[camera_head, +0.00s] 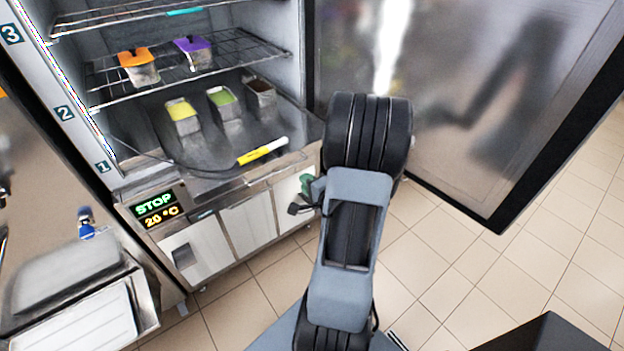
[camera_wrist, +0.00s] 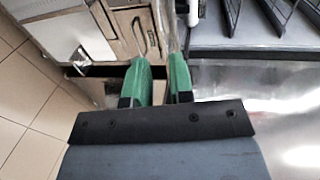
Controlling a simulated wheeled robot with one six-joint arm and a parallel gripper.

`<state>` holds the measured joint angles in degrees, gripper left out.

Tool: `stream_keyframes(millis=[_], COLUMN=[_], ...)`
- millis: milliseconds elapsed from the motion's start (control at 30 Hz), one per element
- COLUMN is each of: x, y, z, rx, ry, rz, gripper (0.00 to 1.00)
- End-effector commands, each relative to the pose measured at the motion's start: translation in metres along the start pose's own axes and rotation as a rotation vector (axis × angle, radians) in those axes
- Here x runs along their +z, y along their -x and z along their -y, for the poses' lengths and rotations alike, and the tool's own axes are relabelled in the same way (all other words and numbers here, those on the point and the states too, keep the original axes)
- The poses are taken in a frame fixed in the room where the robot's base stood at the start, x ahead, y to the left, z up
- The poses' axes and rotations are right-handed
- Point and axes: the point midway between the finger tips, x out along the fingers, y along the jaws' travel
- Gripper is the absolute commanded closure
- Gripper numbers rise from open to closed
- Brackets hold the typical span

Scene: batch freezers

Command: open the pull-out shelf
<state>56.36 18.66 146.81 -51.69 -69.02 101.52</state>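The open freezer cabinet shows wire shelves inside. The middle wire shelf (camera_head: 262,52) carries an orange-lidded and a purple-lidded container, and a top wire shelf (camera_head: 100,18) is partly cut off. Both lie inside the cabinet. Below them is a flat metal surface (camera_head: 205,158). Which of these is the pull-out shelf I cannot tell. My gripper (camera_head: 303,192) is at the cabinet's front right, below the metal surface's edge, partly hidden by my arm. In the wrist view, its green fingers (camera_wrist: 160,68) stand apart with a narrow gap and nothing clearly held. Dark rack bars (camera_wrist: 285,15) show at upper right.
The glass cabinet door (camera_head: 480,100) stands open on the right. A yellow-and-white probe (camera_head: 262,151) with a cable and several open tubs lie on the metal surface. A control display (camera_head: 156,204) reads STOP. Tiled floor (camera_head: 440,260) is free in front.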

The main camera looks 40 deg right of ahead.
Motion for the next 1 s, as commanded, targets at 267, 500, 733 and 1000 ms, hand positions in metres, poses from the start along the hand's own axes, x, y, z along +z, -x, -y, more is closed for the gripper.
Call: stream_keyframes(millis=[267, 500, 733, 1000], x=[-0.003, -0.002, 0.000, 0.000], y=[0.009, 0.017, 0.022, 0.023], z=[0.008, 0.005, 0.002, 0.000], rx=[0.009, 0.005, 0.002, 0.001], ry=[-0.004, -0.003, 0.000, 0.000], rz=[0.009, 0.007, 0.003, 0.002], gripper=[0.78, 0.78, 0.78, 0.78])
